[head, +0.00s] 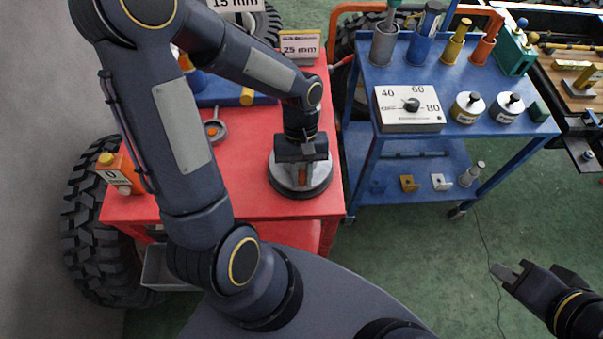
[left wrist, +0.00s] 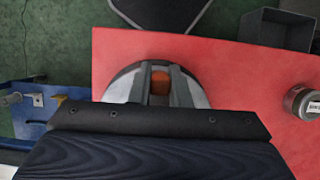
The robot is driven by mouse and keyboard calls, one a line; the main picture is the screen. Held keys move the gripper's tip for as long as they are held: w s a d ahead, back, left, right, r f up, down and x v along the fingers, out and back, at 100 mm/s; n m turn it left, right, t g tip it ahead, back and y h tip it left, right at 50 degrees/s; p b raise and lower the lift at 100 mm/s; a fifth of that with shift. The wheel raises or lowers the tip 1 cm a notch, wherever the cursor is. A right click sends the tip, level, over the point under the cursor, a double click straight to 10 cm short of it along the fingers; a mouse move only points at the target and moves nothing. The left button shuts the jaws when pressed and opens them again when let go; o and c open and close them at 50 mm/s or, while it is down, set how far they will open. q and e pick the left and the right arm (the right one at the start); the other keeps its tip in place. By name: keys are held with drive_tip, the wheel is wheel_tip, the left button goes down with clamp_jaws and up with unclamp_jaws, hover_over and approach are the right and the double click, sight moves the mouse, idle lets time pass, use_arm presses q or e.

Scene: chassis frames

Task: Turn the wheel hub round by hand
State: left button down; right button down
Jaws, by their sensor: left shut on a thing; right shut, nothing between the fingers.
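The wheel hub (head: 321,179) is a round grey disc with a dark rim near the front right of the red table (head: 240,200). My left gripper (head: 301,172) points down over its middle. In the left wrist view, the fingers of my left gripper (left wrist: 160,88) are shut on an orange part (left wrist: 160,80) at the middle of the hub (left wrist: 120,88). My gripper body hides much of the hub. My right gripper (head: 508,273) is shut and empty, over the green floor at the lower right, far from the hub.
A blue trolley (head: 445,155) stands right of the red table, with a dial box (head: 410,108) and several coloured cylinders on top. An orange box (head: 120,175) stands at the table's left edge. A small round item (head: 214,130) lies behind it.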

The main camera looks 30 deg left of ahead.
sight(323, 173)
use_arm(q)
drive_tip(key=shift+w+d+n, duration=0.1)
drive_tip(key=shift+n, duration=0.2)
drive_tip(key=shift+w+d+n+t+h, duration=0.4)
drive_tip(key=shift+d+n+t, duration=0.1)
drive_tip(key=shift+n, duration=0.6)
drive_tip(key=shift+w+d+n+t+h+b, duration=0.35)
drive_tip(key=shift+w+n, duration=0.2)
drive_tip(key=shift+n, duration=0.65)
drive_tip(key=shift+w+d+r+n+t, duration=0.1)
drive_tip(key=shift+w+d+n+t, duration=0.2)
drive_tip(key=shift+n, duration=0.4)
drive_tip(key=shift+w+d+n+t, duration=0.1)
drive_tip(key=shift+w+n+t, duration=0.15)
drive_tip(key=shift+w+n, duration=0.35)
drive_tip(key=shift+w+d+n+t+h+p, duration=0.1)
drive_tip(key=shift+w+n+t+h+p, duration=0.25)
drive_tip(key=shift+n, duration=1.05)
drive_tip(key=shift+w, duration=0.3)
drive_tip(key=c, duration=1.4)
unclamp_jaws()
drive_tip(key=shift+s, duration=0.1)
drive_tip(key=shift+o, duration=0.2)
